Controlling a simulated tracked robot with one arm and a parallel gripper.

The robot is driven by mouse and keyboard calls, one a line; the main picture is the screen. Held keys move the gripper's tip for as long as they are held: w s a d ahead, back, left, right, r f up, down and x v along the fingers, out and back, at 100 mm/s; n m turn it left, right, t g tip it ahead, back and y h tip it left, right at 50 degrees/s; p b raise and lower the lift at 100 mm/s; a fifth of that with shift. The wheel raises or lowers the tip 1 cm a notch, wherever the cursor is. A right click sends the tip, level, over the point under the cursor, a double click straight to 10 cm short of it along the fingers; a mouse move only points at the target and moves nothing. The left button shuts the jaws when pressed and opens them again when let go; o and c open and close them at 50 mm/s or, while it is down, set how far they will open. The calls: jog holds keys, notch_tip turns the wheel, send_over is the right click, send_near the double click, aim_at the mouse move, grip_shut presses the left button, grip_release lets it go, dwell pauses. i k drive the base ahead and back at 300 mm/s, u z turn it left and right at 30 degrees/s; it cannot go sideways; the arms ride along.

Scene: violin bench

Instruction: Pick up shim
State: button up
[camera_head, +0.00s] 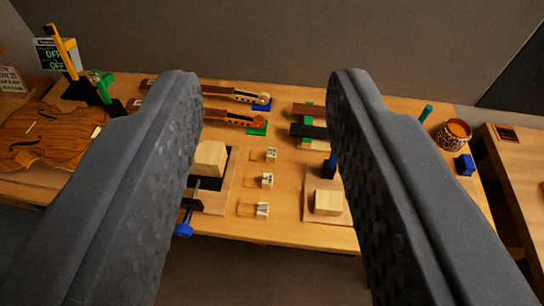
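My gripper (264,88) is open, with its two dark padded fingers wide apart and nothing between them. It is above and in front of the bench (284,226). Small thin wooden pieces that look like shims lie in a column at mid-bench, seen between the fingers: a far one (256,155), a middle one (251,182) and a near one (247,210). Each lies beside a small pale block with dark marks, such as the near block (262,210). The marks are too small to read. My gripper touches none of them.
A wooden block (210,158) in a clamp fixture stands left of the pieces. Another block (328,202) sits on a board at right. Violin necks (236,119) lie behind. A violin body (44,137) is far left. A round container (453,132) is at right.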

aim_at(270, 158)
jog(key=k, duration=0.55)
jog(key=z, duration=0.55)
jog(key=i, duration=1.4)
jog(key=u, duration=0.35)
